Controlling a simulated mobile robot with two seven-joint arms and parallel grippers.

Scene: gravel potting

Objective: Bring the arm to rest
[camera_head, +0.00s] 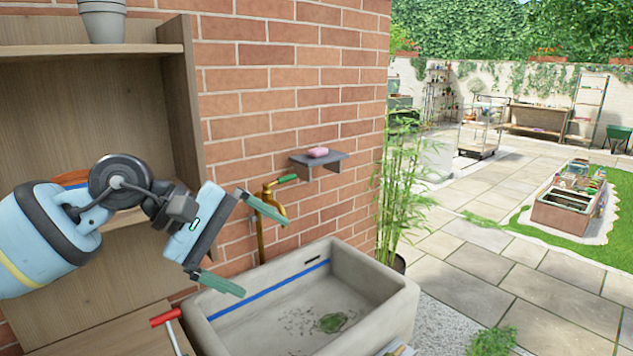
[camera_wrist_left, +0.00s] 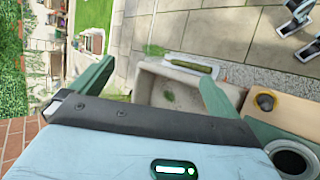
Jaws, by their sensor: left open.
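My left gripper (camera_head: 242,243) comes in from the left in the head view. Its two green fingers are spread wide with nothing between them. It hangs in the air in front of the brick wall, above and left of the stone sink (camera_head: 385,318). The fingers also show in the left wrist view (camera_wrist_left: 152,85), apart and empty, with the sink (camera_wrist_left: 150,88) beyond them. My right gripper does not show in the head view.
A wooden shelf (camera_head: 90,95) with a grey pot (camera_head: 103,22) stands behind my left arm. A brass tap (camera_head: 272,205) and a small ledge (camera_head: 318,161) with pink soap (camera_head: 318,152) are on the wall. Open paving lies at the right.

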